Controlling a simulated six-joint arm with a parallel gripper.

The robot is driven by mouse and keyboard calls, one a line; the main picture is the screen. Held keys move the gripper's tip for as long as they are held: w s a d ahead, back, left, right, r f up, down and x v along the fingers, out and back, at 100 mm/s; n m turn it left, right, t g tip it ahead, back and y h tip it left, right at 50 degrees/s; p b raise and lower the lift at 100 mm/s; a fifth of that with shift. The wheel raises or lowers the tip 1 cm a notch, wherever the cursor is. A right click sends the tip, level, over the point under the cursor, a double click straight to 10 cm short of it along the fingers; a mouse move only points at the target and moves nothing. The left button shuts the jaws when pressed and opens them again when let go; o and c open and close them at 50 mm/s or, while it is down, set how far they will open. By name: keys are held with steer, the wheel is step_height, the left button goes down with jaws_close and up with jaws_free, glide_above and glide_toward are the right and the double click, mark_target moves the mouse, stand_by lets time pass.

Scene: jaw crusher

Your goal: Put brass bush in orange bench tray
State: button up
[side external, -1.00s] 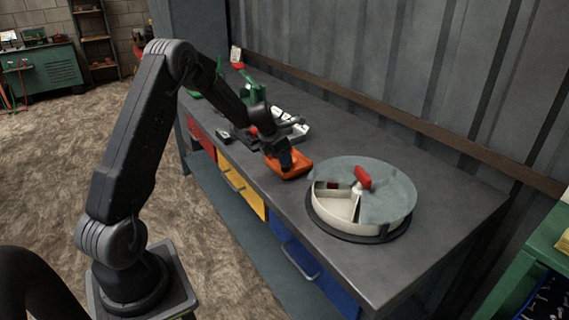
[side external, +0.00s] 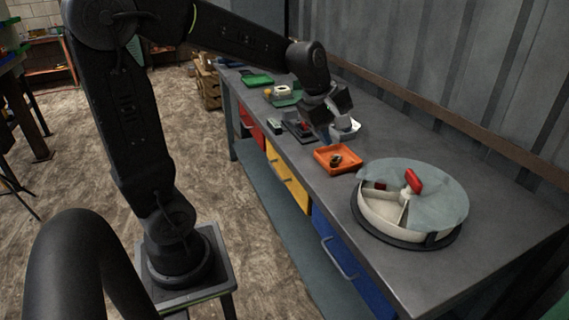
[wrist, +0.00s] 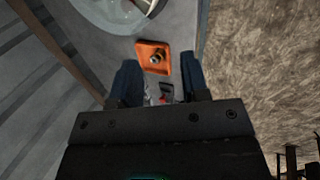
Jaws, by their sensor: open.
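The orange bench tray (side external: 322,164) lies on the grey bench, left of the round divided container. The small brass bush (side external: 336,160) lies inside it, touching the tray floor as far as I can tell. In the wrist view the tray (wrist: 144,66) is beyond my fingertips, with the bush (wrist: 156,58) near its middle. My gripper (side external: 327,132) is above and behind the tray, apart from it.
The round container (side external: 375,214) with a partial grey cover and red handle stands at right. A white part (side external: 347,130), a dark fixture (side external: 297,128) and a green tray (side external: 258,80) are farther back. The bench's front right is clear.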

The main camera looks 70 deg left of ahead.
steer(key=s+d+m, duration=0.5)
steer(key=s+m, duration=0.3)
steer(key=m, duration=0.1)
steer(key=s+d+m, duration=0.4)
steer(key=s+m, duration=0.4)
steer(key=m, duration=0.1)
steer(key=shift+d+r+t, duration=0.4)
steer(key=shift+r, duration=0.05)
steer(key=shift+s, duration=0.1)
